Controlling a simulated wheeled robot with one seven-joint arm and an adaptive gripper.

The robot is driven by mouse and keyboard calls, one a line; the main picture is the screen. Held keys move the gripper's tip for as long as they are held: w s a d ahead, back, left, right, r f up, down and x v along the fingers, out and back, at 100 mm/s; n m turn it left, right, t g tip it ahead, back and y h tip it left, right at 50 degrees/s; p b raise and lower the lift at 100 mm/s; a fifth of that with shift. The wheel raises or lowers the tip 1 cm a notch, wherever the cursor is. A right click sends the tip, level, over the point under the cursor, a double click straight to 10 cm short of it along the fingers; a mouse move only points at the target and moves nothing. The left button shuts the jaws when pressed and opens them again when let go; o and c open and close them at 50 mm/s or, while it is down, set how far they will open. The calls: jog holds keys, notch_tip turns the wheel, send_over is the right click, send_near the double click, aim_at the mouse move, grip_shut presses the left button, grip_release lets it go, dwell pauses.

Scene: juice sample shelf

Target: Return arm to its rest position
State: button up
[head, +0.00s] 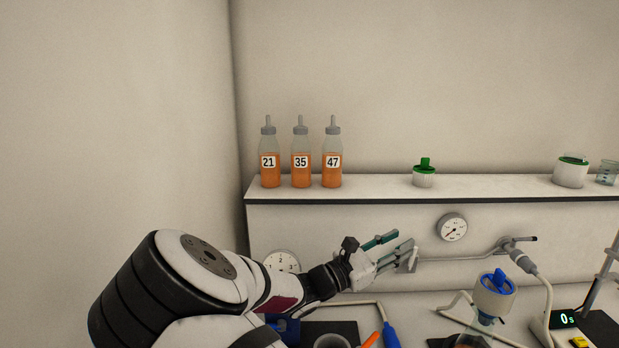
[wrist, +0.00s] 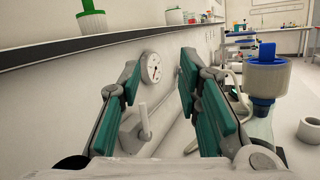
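My gripper (head: 398,249) is in front of the lower wall panel, below the shelf, and points to the right. In the wrist view my gripper (wrist: 160,97) has its two green-padded fingers well apart with nothing between them. Three bottles of orange juice stand upright in a row on the shelf, labelled 21 (head: 269,162), 35 (head: 301,162) and 47 (head: 332,162). They are above my gripper and apart from it. My arm reaches in from the lower left of the head view and hides part of the bench.
The shelf (head: 480,187) also holds a green-capped white jar (head: 424,175) and another white container (head: 571,172). A round gauge (head: 452,228) and a metal pipe (head: 460,258) are near my gripper. A blue-topped white device (head: 494,293) stands to the right on the bench.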

jog(key=s+d+f+m+g+y, duration=0.1)
jog(key=s+d+m+g+y, duration=0.45)
jog(key=s, duration=0.25)
jog(key=s+d+f+m+g+y, duration=0.1)
jog(key=s+d+m+g+y, duration=0.3)
jog(key=s+m, duration=0.3)
jog(key=s+a+r+m+t+y, duration=0.3)
jog(key=s+r, duration=0.3)
jog(key=s, duration=0.2)
jog(key=s+a+r+m+t+y, duration=0.3)
jog(key=s+a+r+m+y, duration=0.2)
jog(key=s, duration=0.4)
jog(key=shift+s+a+r+m+y, duration=0.25)
jog(key=shift+a+r+m+y, duration=0.15)
jog(key=shift+a+r, duration=0.3)
jog(key=shift+d+t, duration=0.1)
jog(key=shift+t, duration=0.15)
